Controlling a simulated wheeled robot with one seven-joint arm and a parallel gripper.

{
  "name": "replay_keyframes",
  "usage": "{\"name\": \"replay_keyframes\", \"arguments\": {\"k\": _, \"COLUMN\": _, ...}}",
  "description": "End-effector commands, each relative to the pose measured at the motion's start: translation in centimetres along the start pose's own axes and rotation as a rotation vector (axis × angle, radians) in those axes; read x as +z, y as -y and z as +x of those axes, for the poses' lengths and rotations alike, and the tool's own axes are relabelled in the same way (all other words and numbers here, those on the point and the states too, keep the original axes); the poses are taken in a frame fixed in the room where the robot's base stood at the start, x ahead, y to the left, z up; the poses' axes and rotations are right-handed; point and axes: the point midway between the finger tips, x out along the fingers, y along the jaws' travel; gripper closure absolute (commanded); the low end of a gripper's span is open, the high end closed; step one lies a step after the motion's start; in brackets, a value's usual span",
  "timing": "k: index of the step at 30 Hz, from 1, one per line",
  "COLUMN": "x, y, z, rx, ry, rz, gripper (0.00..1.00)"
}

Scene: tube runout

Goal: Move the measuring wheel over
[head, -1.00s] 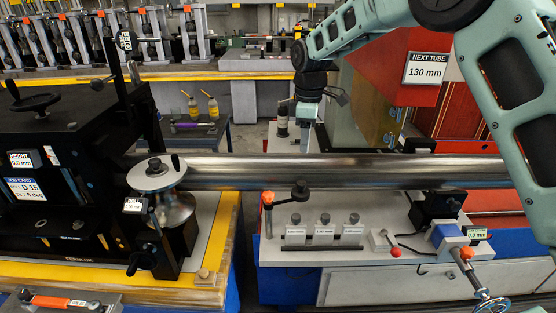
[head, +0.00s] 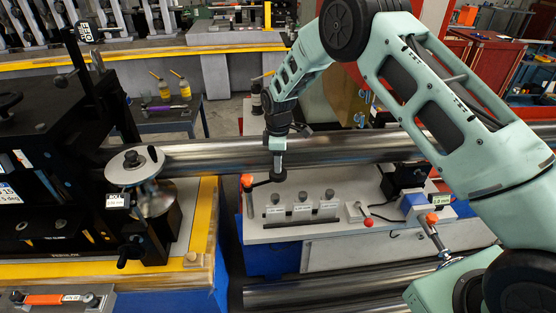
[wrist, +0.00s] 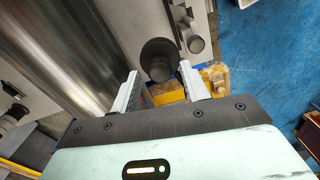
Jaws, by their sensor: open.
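A black swing arm with a round black knob (head: 277,175) stands on the grey bench beside the long steel tube (head: 340,152). An orange-topped post (head: 247,183) is at its left end. I cannot tell for sure whether this arm carries the measuring wheel. My gripper (head: 278,164) points down right over the knob, just in front of the tube. In the wrist view the dark knob (wrist: 159,55) shows between and just beyond the fingertips of my gripper (wrist: 160,78). The fingers are apart, and contact cannot be made out.
Several labelled grey knobbed pieces (head: 302,207) stand in a rack close to the right. A small lever with a red ball (head: 368,223) and a digital readout (head: 440,199) are farther right. The black machine with a metal roller (head: 153,192) is at the left.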

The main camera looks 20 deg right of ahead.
Motion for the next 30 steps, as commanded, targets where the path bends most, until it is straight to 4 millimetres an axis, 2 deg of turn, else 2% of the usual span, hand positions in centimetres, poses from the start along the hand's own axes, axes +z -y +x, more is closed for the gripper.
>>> {"name": "replay_keyframes", "arguments": {"k": 6, "x": 0.0, "y": 0.0, "z": 1.9, "rx": 0.001, "ry": 0.0, "rz": 0.0, "gripper": 0.55}}
{"name": "replay_keyframes", "arguments": {"k": 16, "x": -0.1, "y": 0.0, "z": 2.3, "rx": 0.001, "ry": -0.001, "rz": 0.0, "gripper": 0.55}}
{"name": "replay_keyframes", "arguments": {"k": 17, "x": -0.1, "y": 0.0, "z": 2.3, "rx": 0.001, "ry": -0.001, "rz": 0.0, "gripper": 0.6}}
{"name": "replay_keyframes", "arguments": {"k": 21, "x": 0.0, "y": 0.0, "z": 2.3, "rx": 0.001, "ry": -0.001, "rz": 0.0, "gripper": 0.99}}
{"name": "replay_keyframes", "arguments": {"k": 30, "x": 0.1, "y": 0.2, "z": 2.4, "rx": 0.0, "ry": 0.0, "rz": 0.019, "gripper": 1.0}}
